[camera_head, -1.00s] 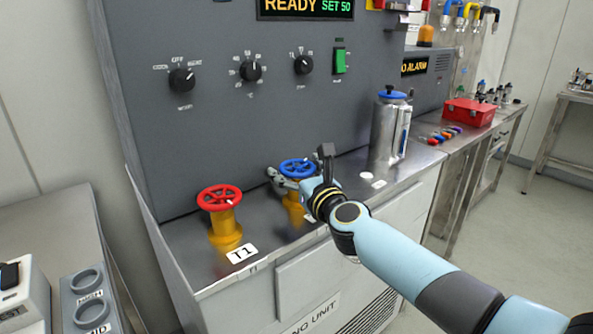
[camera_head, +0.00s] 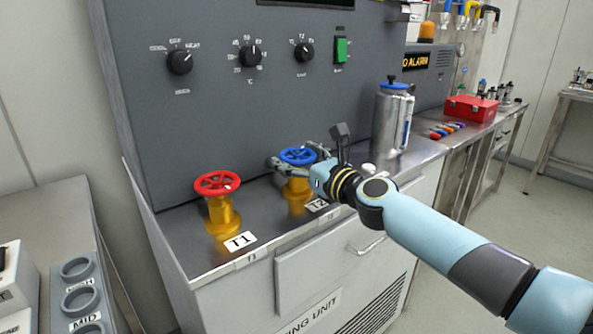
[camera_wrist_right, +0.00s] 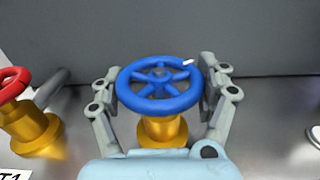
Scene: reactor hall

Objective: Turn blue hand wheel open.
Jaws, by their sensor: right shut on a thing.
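The blue hand wheel (camera_head: 298,156) sits on a yellow valve body (camera_head: 297,190) on the steel bench, behind the T2 label (camera_head: 317,205). In the right wrist view the blue wheel (camera_wrist_right: 159,84) is seen from above, with a small white mark on its rim at the upper right. My right gripper (camera_head: 300,166) has its fingers on either side of the wheel rim, shut on it. In the right wrist view the gripper (camera_wrist_right: 162,92) shows one finger at the rim's left and one at its right. My left gripper is not in view.
A red hand wheel (camera_head: 217,183) on a yellow valve stands left of the blue one, behind the T1 label (camera_head: 240,241). The grey panel (camera_head: 200,110) rises close behind. A steel vessel (camera_head: 391,118) with a blue top stands to the right on the bench.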

